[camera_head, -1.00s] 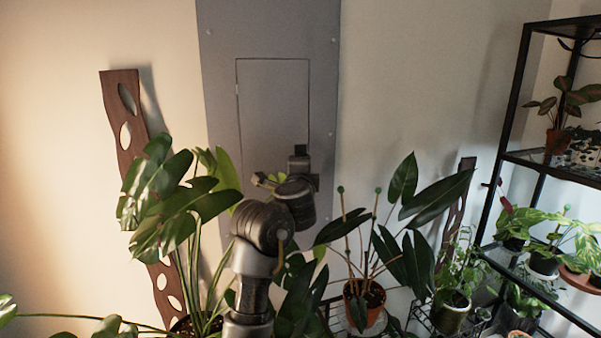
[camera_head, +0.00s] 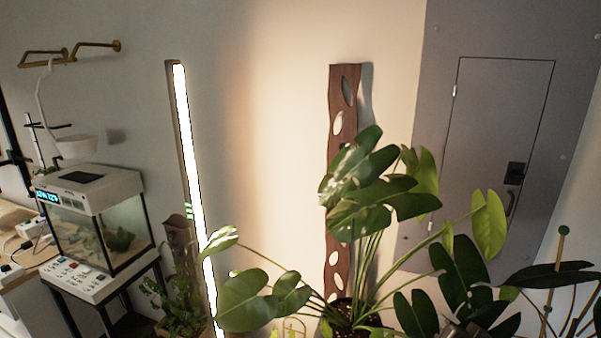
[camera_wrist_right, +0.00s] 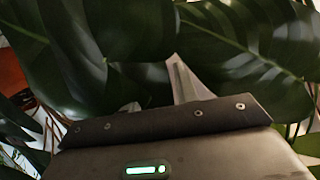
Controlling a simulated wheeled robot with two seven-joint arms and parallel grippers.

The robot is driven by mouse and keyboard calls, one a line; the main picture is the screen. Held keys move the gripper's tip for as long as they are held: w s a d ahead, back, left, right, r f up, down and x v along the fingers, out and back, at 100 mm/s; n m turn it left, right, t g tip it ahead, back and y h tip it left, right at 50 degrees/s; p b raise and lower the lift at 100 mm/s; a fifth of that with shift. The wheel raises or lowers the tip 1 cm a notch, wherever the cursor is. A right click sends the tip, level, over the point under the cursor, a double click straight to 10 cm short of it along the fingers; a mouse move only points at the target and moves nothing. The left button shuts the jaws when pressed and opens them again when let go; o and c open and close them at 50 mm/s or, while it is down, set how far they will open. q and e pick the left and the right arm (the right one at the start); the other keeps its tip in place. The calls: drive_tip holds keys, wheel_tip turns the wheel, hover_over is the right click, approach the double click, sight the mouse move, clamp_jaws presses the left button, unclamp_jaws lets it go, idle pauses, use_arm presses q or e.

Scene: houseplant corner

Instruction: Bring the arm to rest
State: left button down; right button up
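My right gripper (camera_wrist_right: 165,130) shows at the bottom of the right wrist view as a grey body with a dark, screwed edge and a lit green bar. Its fingertips cannot be made out, so I cannot tell whether it is open or shut. Large dark leaves (camera_wrist_right: 225,45) fill the view close in front of it. My left arm and gripper are not in view.
A tall potted plant (camera_head: 365,195) stands before a brown perforated board (camera_head: 337,125). A grey wall panel (camera_head: 500,130) with a small handled door is behind it. At left are a lit vertical lamp (camera_head: 188,150) and a glass tank (camera_head: 105,235) on a stand.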

drive_tip(key=s+a+f+n+g+y, duration=0.1)
drive_tip(key=s+a+f+n+g, duration=0.2)
drive_tip(key=s+f, duration=0.45)
drive_tip(key=s+a+f+n+g+y, duration=0.1)
drive_tip(key=s+a+f+n+g, duration=0.3)
drive_tip(key=s, duration=0.7)
drive_tip(key=s+a+f+n+g+y, duration=0.1)
drive_tip(key=s+a+f+n+g, duration=0.15)
drive_tip(key=s+f, duration=0.6)
wheel_tip(320, 180, down, 24)
drive_tip(key=s+r+b, duration=0.1)
drive_tip(key=s+b, duration=0.1)
drive_tip(key=s+d+f+g, duration=0.1)
drive_tip(key=s+f, duration=0.7)
drive_tip(key=f, duration=0.2)
drive_tip(key=s+d+f+g, duration=0.1)
drive_tip(key=s+d+f, duration=0.1)
drive_tip(key=s+f, duration=0.7)
drive_tip(key=shift+d+f+n+h+b, duration=0.3)
drive_tip(key=shift+f+n+b, duration=0.15)
drive_tip(key=shift+f, duration=0.3)
